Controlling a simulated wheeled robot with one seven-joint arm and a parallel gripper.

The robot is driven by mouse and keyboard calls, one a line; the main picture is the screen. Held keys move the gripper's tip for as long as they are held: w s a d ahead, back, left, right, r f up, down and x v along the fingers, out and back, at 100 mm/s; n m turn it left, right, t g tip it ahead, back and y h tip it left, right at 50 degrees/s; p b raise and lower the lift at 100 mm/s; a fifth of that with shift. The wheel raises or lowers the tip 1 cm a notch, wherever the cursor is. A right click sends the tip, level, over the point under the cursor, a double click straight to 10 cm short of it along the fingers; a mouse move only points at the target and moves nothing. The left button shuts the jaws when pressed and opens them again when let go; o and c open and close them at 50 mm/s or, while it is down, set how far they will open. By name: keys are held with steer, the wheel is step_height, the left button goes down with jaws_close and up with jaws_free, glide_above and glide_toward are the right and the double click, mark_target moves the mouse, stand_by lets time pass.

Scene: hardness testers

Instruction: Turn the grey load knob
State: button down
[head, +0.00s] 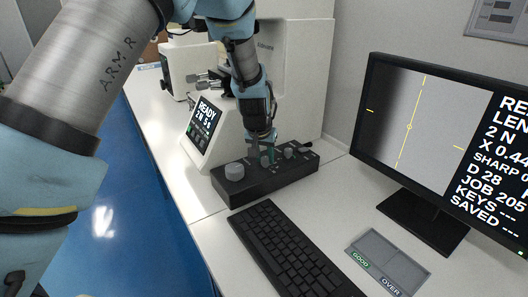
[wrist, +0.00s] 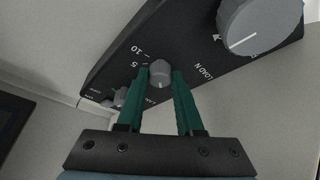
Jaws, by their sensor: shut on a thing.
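The grey load knob (wrist: 159,72) is small and round and sits on a black control box (head: 262,183) by the tester. In the wrist view, printed "LOAD N", "5" and "10" marks lie around it. My gripper (wrist: 160,76) has its two green fingers on either side of the knob, shut on it. In the head view my gripper (head: 264,156) reaches down onto the box, and its fingers partly hide the knob. The tester screen (head: 202,123) reads "READY", "2 N" and "5 s".
A larger grey knob (wrist: 248,25) is beside the load knob; it also shows in the head view (head: 234,172). Smaller knobs (head: 288,152) sit on the box's right. A keyboard (head: 287,250), a GOOD/OVER tray (head: 388,262) and a monitor (head: 415,125) stand nearby.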

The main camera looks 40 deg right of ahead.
steer(key=n+p, duration=0.1)
steer(key=n, duration=0.1)
steer(key=n+t+y+p, duration=0.1)
steer(key=n+p, duration=0.1)
steer(key=shift+s+d+r, duration=0.15)
steer(key=shift+n+y+p, duration=0.3)
steer(key=shift+n+p, duration=0.3)
steer(key=shift+n, duration=0.2)
steer(key=c, duration=0.5)
jaws_free()
steer(key=shift+f, duration=0.2)
steer(key=shift+c, duration=0.2)
steer(key=b+v, duration=0.2)
steer(key=v, duration=0.8)
steer(key=shift+s+r+b, duration=0.3)
steer(key=shift+r, duration=0.05)
